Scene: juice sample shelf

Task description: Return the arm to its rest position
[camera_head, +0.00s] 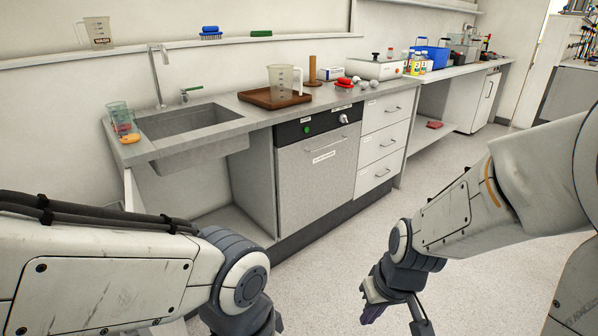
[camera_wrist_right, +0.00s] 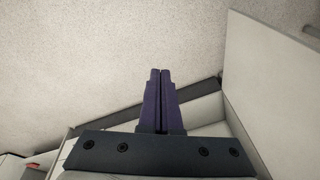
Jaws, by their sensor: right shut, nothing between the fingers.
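My right arm comes in from the right in the head view and hangs bent over the open floor. Its gripper (camera_head: 372,305) points down at the lower middle of the picture, well in front of the counter. In the right wrist view the two purple fingers of the right gripper (camera_wrist_right: 160,72) lie side by side, shut with nothing between them. My left arm (camera_head: 110,270) fills the lower left of the head view. The left gripper is outside the picture.
A counter with a sink (camera_head: 190,122), a dishwasher (camera_head: 320,165) and drawers (camera_head: 382,143) runs along the wall. A brown tray (camera_head: 255,98) holding a measuring jug (camera_head: 283,84), several bottles and a blue crate (camera_head: 432,58) stand on the worktops. The floor (camera_head: 480,170) is clear.

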